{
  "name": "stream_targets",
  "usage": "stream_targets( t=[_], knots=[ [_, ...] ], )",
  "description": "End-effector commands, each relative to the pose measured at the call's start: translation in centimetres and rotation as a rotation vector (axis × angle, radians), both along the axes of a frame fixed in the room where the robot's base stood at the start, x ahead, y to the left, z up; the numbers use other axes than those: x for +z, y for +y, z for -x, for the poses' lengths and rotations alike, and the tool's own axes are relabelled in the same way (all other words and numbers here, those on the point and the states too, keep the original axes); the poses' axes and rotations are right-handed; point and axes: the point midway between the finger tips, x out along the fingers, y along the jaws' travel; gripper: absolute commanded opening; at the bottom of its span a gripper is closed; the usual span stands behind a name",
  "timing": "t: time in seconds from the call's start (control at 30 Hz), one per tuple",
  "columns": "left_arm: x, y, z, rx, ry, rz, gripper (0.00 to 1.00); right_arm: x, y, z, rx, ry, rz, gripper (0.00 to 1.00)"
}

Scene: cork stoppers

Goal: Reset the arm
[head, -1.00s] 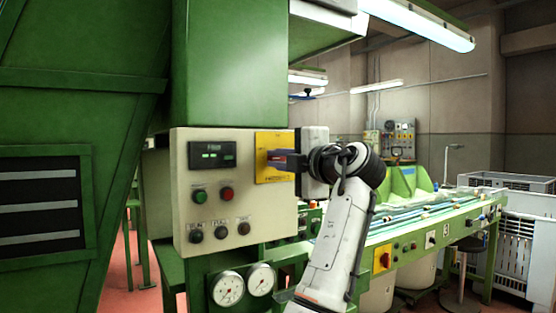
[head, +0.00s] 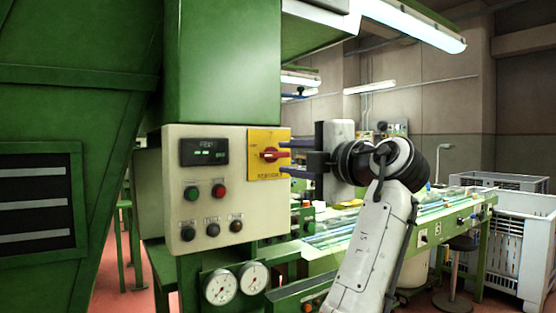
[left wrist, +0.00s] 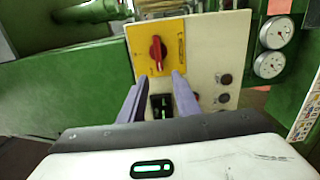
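My left gripper (head: 283,158) is at the right edge of the yellow switch plate (head: 253,166) in the head view. Its two bluish fingers are spread apart and empty. The red rotary knob (head: 270,154) on the plate lies level in the head view, in line with the gap between the fingers. In the left wrist view, the knob (left wrist: 156,53) is beyond the open fingertips (left wrist: 159,78), and no finger appears to touch it. My right gripper is not in view.
A cream control panel (head: 185,160) carries a display, buttons and the switch plate. Two round gauges (head: 238,284) sit below it. A green conveyor bench (head: 400,250) stands behind my arm. A white slatted crate (head: 525,235) is at the right.

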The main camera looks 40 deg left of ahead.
Motion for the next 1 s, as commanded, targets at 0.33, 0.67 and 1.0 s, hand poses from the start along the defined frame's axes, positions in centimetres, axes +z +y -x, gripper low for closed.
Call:
stream_targets(
  t=[0.33,0.67,1.0],
  knots=[
    [0.0,-2.2,0.9,0.001,0.001,0.001,0.3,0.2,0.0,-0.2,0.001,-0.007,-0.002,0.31],
    [0.0,-2.1,0.9,0.001,0.001,0.001,0.3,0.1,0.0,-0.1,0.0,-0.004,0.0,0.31],
    [-8.0,-1.9,-3.4,-0.125,0.266,-0.078,0.3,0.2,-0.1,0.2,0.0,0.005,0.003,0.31]
  ],
)
